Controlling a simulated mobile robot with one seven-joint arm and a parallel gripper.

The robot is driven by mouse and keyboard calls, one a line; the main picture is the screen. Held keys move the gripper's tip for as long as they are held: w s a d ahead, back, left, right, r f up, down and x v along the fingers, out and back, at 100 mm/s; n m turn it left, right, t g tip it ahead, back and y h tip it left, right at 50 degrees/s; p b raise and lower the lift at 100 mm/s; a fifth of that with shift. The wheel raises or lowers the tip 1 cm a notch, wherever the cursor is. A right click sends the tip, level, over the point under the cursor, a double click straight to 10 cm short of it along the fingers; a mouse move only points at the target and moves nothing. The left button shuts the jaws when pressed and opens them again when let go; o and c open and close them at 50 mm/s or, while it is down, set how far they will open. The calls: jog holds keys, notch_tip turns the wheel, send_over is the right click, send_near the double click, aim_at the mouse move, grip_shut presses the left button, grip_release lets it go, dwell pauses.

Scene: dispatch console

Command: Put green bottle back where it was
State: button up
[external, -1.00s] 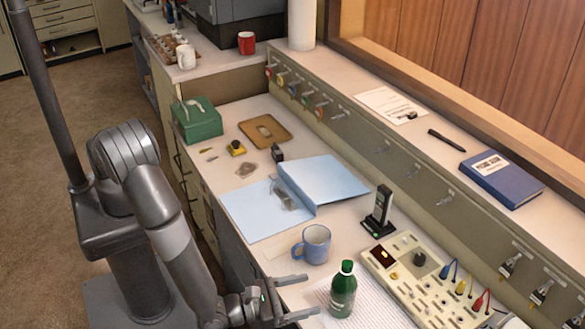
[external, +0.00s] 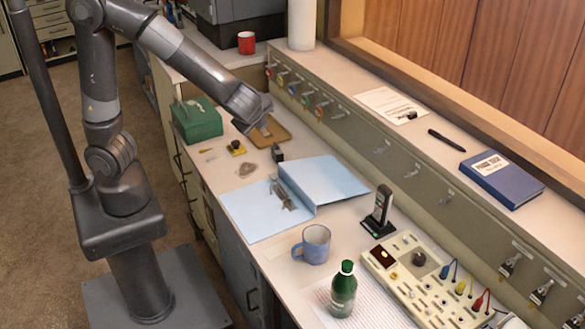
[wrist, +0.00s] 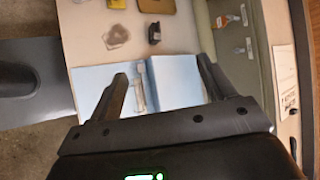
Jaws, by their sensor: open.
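The green bottle (external: 343,290) with a pale label stands upright on a printed sheet (external: 375,305) at the front of the desk, in the external view. It is not seen in the wrist view. My gripper (wrist: 163,78) is open and empty in the wrist view, with its two fingers apart over the blue open folder (wrist: 178,72). In the external view my gripper (external: 250,110) is raised above the far part of the desk, near the brown tray (external: 277,137), well away from the bottle. Its fingers are hard to make out there.
A blue mug (external: 312,245) stands just behind and left of the bottle. The cream switch panel (external: 420,280) with plugs and a black handset (external: 380,212) are to its right. The open folder (external: 250,212) carries a metal clip. A green box (external: 196,122) stands at the far left.

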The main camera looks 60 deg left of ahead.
jog(key=s+a+r+n+h, duration=0.3)
jog(key=s+a+n, duration=0.3)
jog(key=s+n, duration=0.1)
jog(key=s+a+r+n+h, duration=0.4)
jog(key=s+a+n, duration=0.2)
jog(key=s+n, duration=0.2)
jog(key=shift+s+a+r+h, duration=0.25)
jog(key=shift+s+a+h, duration=0.05)
jog(key=shift+s+a, duration=0.15)
